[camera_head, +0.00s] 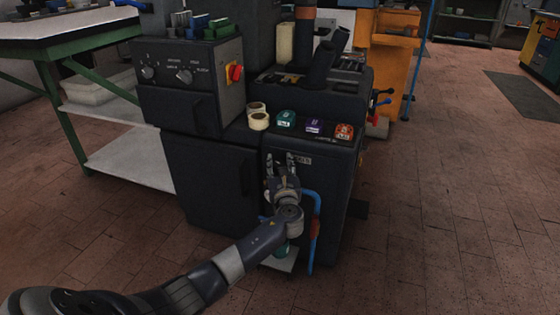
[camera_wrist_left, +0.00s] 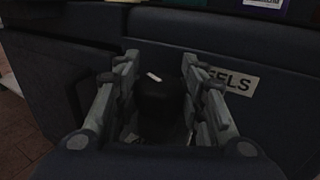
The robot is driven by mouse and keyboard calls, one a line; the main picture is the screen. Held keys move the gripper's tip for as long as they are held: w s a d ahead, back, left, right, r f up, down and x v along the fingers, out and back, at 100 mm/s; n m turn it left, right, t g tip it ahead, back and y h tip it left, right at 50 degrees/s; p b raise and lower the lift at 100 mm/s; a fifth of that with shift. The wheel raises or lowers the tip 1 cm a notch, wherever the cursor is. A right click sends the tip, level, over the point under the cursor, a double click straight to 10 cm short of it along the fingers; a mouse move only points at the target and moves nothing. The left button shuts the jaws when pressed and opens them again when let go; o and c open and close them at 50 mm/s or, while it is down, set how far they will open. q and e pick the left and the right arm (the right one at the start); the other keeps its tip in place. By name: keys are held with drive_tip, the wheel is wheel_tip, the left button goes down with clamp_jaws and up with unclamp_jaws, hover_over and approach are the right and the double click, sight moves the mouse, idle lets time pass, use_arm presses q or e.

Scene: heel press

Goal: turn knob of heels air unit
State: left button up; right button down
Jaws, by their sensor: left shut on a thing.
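The knob (camera_wrist_left: 160,100) of the heels air unit is dark and round with a short white mark on its top; it shows between the fingers in the left wrist view. My left gripper (camera_head: 279,160) is at the front of the dark machine and hides the knob in the head view. In the left wrist view my left gripper (camera_wrist_left: 160,63) is shut on the knob, one finger on each side. A white label (camera_wrist_left: 236,82) reading "EELS", its start covered by a finger, is right of the knob. My right gripper is not in view.
A blue hose (camera_head: 317,205) curves down just right of my left gripper. Tape rolls (camera_head: 258,119) and several small coloured boxes (camera_head: 314,127) lie on the ledge above. A control panel (camera_head: 187,76) with knobs and a red-yellow switch is up left. The floor to the right is clear.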

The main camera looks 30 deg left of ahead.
use_arm(q)
drive_tip(key=shift+n+g+y, duration=0.8)
drive_tip(key=shift+g+y, duration=0.1)
drive_tip(key=o, duration=0.8)
drive_tip(key=shift+s+d, duration=0.1)
drive_tip(key=v, duration=1.1)
drive_tip(key=shift+s+d, duration=0.1)
drive_tip(key=shift+d, duration=0.25)
